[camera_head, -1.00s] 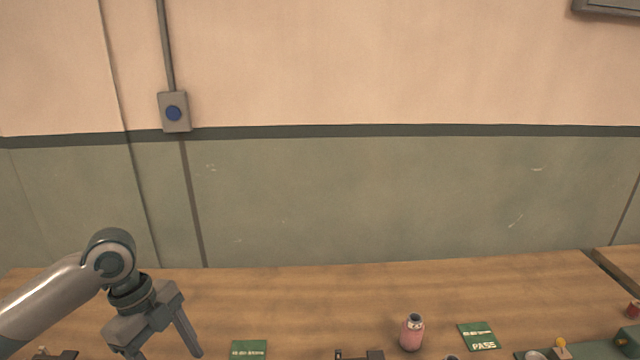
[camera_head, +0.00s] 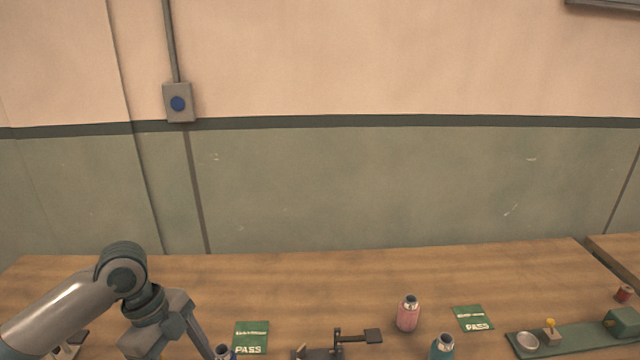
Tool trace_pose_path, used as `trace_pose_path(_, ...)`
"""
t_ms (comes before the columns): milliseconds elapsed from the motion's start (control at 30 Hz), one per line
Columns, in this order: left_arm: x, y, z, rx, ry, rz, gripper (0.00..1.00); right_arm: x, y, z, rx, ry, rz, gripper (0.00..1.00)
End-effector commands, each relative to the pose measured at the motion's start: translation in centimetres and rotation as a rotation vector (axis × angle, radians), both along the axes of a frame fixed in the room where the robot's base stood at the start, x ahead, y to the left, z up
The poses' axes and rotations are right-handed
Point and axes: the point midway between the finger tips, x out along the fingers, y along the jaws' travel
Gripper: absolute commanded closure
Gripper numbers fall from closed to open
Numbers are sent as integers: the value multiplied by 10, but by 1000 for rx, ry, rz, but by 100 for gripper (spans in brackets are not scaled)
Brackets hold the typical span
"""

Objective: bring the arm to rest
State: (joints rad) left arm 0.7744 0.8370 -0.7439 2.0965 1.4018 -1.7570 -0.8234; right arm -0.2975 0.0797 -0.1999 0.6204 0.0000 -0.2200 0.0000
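My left gripper (camera_head: 180,345) hangs over the left part of the wooden table, pointing down. One finger shows beside a small bottle top (camera_head: 224,352) at the bottom edge; the other finger is mostly hidden or cut off, so its opening is unclear. My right gripper does not show in the head view.
The table (camera_head: 300,280) holds a green PASS card (camera_head: 251,337), a dark fixture (camera_head: 338,345), a pink bottle (camera_head: 408,314), a teal bottle (camera_head: 441,347), another PASS card (camera_head: 472,318) and a green base (camera_head: 575,338) with a yellow-topped lever. The back of the table is clear.

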Motion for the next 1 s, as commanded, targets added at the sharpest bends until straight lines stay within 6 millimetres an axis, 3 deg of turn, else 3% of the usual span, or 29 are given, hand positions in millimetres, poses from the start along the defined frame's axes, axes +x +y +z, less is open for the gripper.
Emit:
trace_pose_path(367, -16, -42, -53, -48, -21, 137, 35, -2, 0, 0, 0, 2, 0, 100)
trace_pose_path(700, -52, -88, -116, -142, -38, 467, 35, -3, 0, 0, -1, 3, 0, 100)
trace_pose_path(1000, -95, -95, -159, -190, -23, 859, 35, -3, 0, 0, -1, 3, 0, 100)
